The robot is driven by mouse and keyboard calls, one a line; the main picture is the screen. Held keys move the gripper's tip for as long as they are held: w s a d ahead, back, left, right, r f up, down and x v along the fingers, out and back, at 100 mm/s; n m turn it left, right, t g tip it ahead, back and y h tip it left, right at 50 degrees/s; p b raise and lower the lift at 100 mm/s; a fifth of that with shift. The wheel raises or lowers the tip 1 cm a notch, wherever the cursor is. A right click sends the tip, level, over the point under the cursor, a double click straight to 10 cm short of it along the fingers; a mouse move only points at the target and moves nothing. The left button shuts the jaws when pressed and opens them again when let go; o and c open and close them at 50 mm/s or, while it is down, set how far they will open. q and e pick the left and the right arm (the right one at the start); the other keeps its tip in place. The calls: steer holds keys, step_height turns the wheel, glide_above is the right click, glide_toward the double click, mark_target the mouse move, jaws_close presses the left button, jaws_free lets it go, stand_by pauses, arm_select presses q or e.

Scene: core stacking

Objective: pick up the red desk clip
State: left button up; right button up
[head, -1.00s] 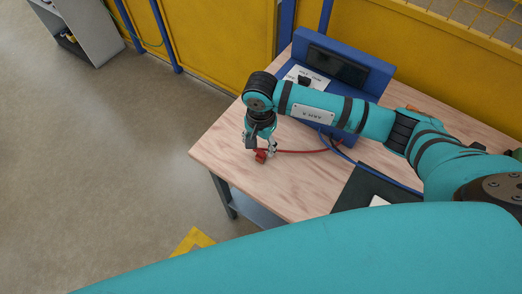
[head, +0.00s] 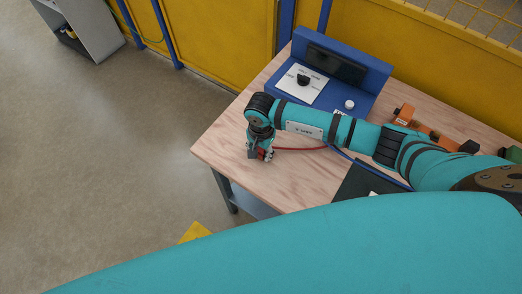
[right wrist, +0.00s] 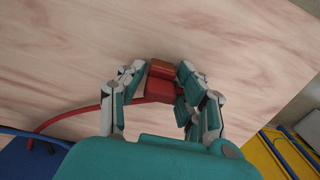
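The red desk clip (right wrist: 158,84) is a small red block with a red cable running from it to the left in the right wrist view. It sits between the two fingers of my right gripper (right wrist: 157,90), which close in on both its sides. In the head view the right gripper (head: 263,156) points down at the table's left part, with a bit of the red clip (head: 261,153) showing at the fingertips. Whether the clip touches the table cannot be told. My left gripper is not in view.
The wooden table (head: 225,150) has its left edge close to the gripper. A blue console (head: 325,85) with a dark screen stands behind the arm. Orange parts (head: 404,114) lie to the right, and a dark mat (head: 352,185) lies at the front. A blue cable (head: 345,155) crosses the table.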

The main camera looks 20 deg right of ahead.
jaws_close()
steer(key=shift+r, duration=0.1)
